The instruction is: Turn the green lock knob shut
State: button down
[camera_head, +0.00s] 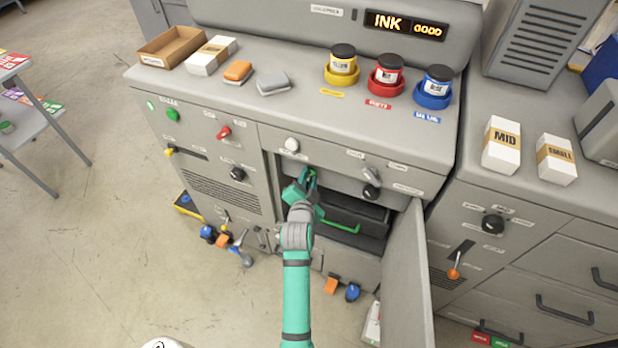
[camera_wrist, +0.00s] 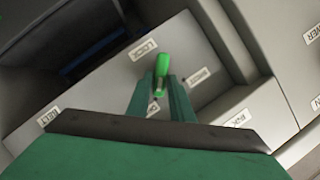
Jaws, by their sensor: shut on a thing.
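The green lock knob (camera_wrist: 162,66) shows in the wrist view on a grey panel, below a LOCK label (camera_wrist: 143,50). A SHUT label (camera_wrist: 199,76) is to its right, and another label below it is partly covered by my fingers. My gripper (camera_wrist: 161,88) is shut on the knob, with the knob's bright green end standing out beyond the fingertips. In the head view my gripper (camera_head: 305,183) reaches into the open bay of the grey machine, and I cannot clearly tell the knob from my green fingers there.
The bay's grey door (camera_head: 406,275) stands open to the right of my arm. A dark drawer with a green handle (camera_head: 340,226) sits inside the bay. Ink jars (camera_head: 388,74) stand on top.

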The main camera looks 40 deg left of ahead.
jog(key=shift+s+a+f+n+t+h, duration=0.1)
jog(key=shift+a+n+t+h, duration=0.25)
jog(key=shift+n+h, duration=1.3)
jog(key=shift+s+a+r+n+t+h, duration=0.1)
jog(key=shift+a+n+t+h, duration=0.25)
jog(key=shift+n+h, duration=1.3)
jog(key=shift+s+a+f+n+t+h, duration=0.15)
jog(key=shift+a+n+h, duration=0.4)
jog(key=shift+n, duration=2.05)
jog(key=shift+d, duration=0.15)
jog(key=c, duration=1.6)
grip_release()
jog(key=shift+w, duration=0.1)
